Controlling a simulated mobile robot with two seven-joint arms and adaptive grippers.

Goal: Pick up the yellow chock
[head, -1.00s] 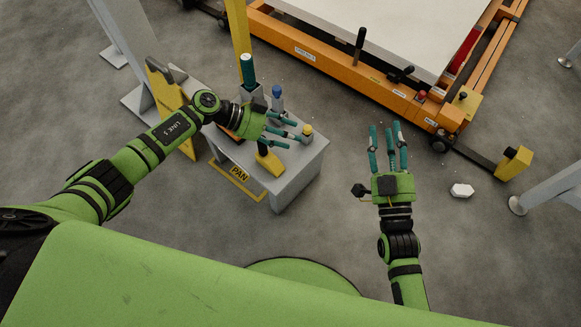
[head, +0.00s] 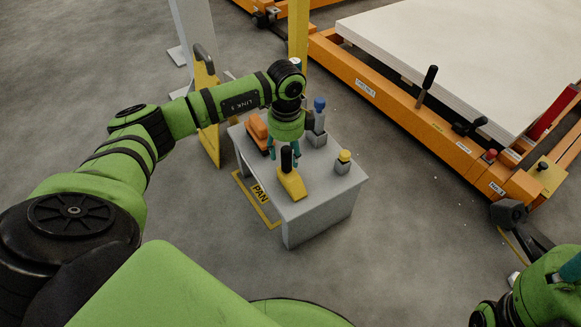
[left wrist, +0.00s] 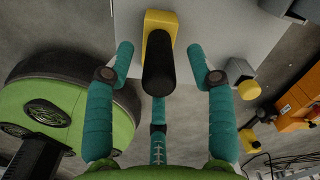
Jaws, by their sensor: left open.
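The yellow chock (head: 291,186) is a wedge with an upright black handle (head: 287,159), standing on the grey table (head: 318,205). In the left wrist view the yellow chock (left wrist: 160,18) is at the top, with its black handle (left wrist: 158,65) pointing towards the camera. My left gripper (head: 284,149) is open above and just behind the handle in the head view. In the left wrist view, its teal fingers stand either side of the handle with gaps, and a third finger is below it. My right gripper (head: 550,285) is partly cut off at the lower right, away from the table.
Also on the table are an orange object (head: 256,133), a blue-topped item (head: 319,112) and a yellow-topped block (head: 344,160). A yellow stand (head: 207,110) is left of the table. An orange frame (head: 400,100) carries a white slab (head: 450,50) at right.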

